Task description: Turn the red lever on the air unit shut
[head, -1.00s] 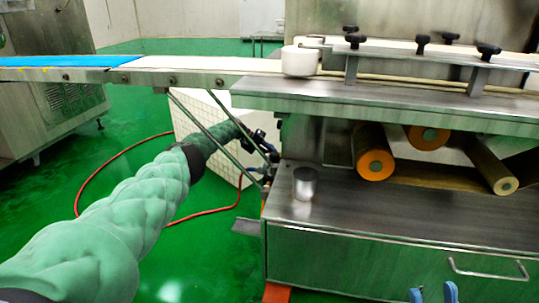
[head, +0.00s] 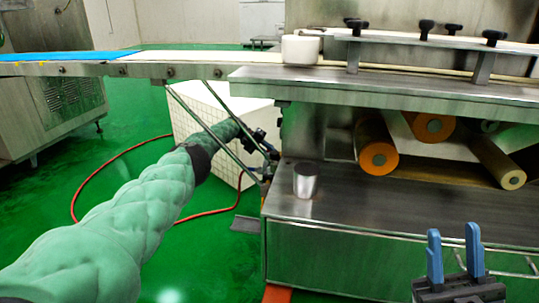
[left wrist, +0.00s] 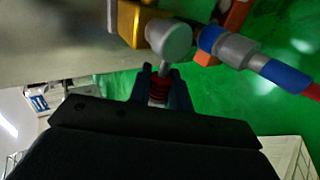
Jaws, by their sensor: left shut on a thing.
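The red lever (left wrist: 158,88) shows in the left wrist view as a red ribbed grip on a grey stem. The stem comes from a grey round cap (left wrist: 170,40) on the brass-coloured air unit (left wrist: 130,22). My left gripper (left wrist: 160,82) is shut on the red grip, one dark finger on each side. In the head view my left arm reaches to the machine's left end, where the lever is too small and hidden to make out. My right gripper (head: 455,255) is open and empty, fingers up, in front of the machine's lower cabinet.
A red hose (head: 125,155) curves over the green floor. A metal cup (head: 305,180) stands on the cabinet's ledge. Thin struts (head: 215,125) slope below the conveyor (head: 200,67) close to my left forearm. A white tiled box (head: 215,118) stands behind.

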